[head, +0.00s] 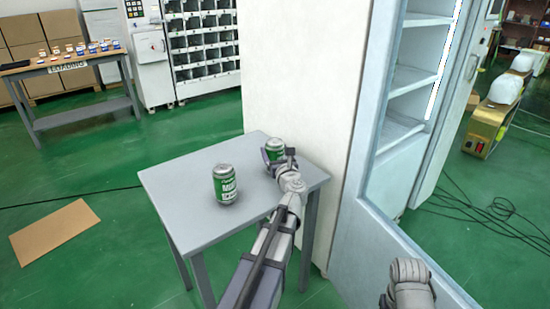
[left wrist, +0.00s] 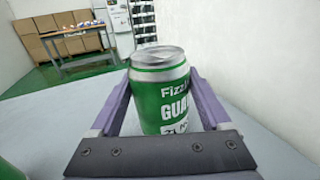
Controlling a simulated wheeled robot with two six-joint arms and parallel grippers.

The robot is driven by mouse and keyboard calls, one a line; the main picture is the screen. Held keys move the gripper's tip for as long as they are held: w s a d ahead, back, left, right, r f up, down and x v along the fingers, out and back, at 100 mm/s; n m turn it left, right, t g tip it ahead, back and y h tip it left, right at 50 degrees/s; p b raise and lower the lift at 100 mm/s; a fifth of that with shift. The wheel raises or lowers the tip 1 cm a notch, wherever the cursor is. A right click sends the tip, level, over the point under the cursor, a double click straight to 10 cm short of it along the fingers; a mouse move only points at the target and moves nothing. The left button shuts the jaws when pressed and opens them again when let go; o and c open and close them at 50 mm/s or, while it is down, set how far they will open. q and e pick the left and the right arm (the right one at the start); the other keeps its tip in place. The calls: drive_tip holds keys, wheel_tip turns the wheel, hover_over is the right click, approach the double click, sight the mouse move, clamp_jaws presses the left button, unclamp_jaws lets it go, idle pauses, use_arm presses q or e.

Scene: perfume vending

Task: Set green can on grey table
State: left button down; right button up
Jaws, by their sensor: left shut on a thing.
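A green can (head: 274,149) is upright at the back right of the grey table (head: 178,178). My left gripper (head: 277,160) is shut on this can. In the left wrist view the can (left wrist: 162,98) sits between the two purple fingers, with its silver lid up and its lower part hidden. I cannot tell whether its base touches the tabletop. A second green can (head: 225,184) stands upright on the table to the left of the gripper, apart from it. A part of my right arm shows at the lower right, but its fingers do not show.
A white wall panel (head: 297,75) rises right behind the table. An open cabinet with shelves (head: 405,80) stands to the right. The left part of the tabletop is bare. A cardboard sheet (head: 54,231) and black cables (head: 490,212) lie on the green floor.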

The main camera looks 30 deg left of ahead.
use_arm(q)
drive_tip(key=shift+f, duration=0.15)
unclamp_jaws()
drive_tip(key=shift+r, duration=0.4)
drive_tip(key=v, duration=1.2)
drive_tip(key=shift+f, duration=0.1)
